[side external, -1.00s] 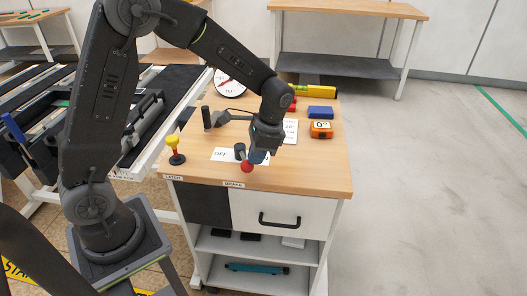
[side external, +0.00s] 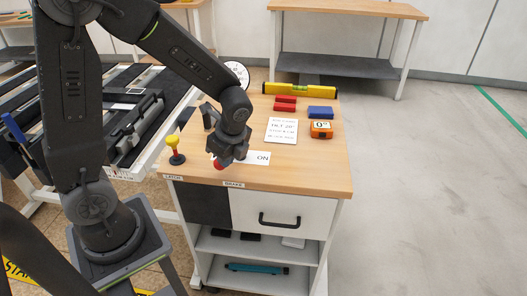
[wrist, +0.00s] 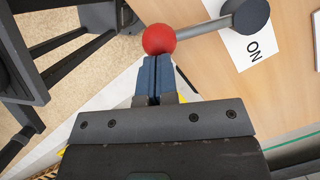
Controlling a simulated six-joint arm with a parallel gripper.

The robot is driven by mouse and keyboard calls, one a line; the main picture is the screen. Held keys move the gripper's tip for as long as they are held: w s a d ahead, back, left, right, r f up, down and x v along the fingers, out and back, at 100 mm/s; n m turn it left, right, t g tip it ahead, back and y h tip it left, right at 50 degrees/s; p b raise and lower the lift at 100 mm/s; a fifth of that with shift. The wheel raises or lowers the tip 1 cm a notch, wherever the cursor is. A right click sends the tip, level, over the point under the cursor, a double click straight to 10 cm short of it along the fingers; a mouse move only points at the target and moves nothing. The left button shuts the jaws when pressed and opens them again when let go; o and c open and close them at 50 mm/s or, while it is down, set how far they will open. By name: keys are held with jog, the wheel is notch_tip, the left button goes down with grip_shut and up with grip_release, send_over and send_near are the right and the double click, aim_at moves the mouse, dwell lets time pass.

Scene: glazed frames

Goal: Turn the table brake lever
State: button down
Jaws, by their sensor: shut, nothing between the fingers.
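The brake lever shows in the wrist view as a red ball knob (wrist: 159,39) on a grey rod (wrist: 206,29) that runs right to a dark round hub (wrist: 250,15). In the side view the red knob (side external: 218,164) peeks out below my gripper (side external: 224,157), which hides the rod and hub. The white plate (side external: 260,158) beside it shows ON; its left part is covered. My gripper also shows in the wrist view (wrist: 154,62), blue fingers shut with nothing between them. Their tips are right at the knob, seemingly touching it.
A yellow-topped latch knob (side external: 174,145) stands left of my gripper on the wooden bench top (side external: 310,175). A card (side external: 282,130), an orange device (side external: 321,129), blue and red blocks and a yellow level (side external: 300,90) lie behind. The right front is clear.

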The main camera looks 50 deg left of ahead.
jog(key=shift+s+a+f, duration=0.15)
jog(key=shift+s+a, duration=0.3)
dwell(0.5)
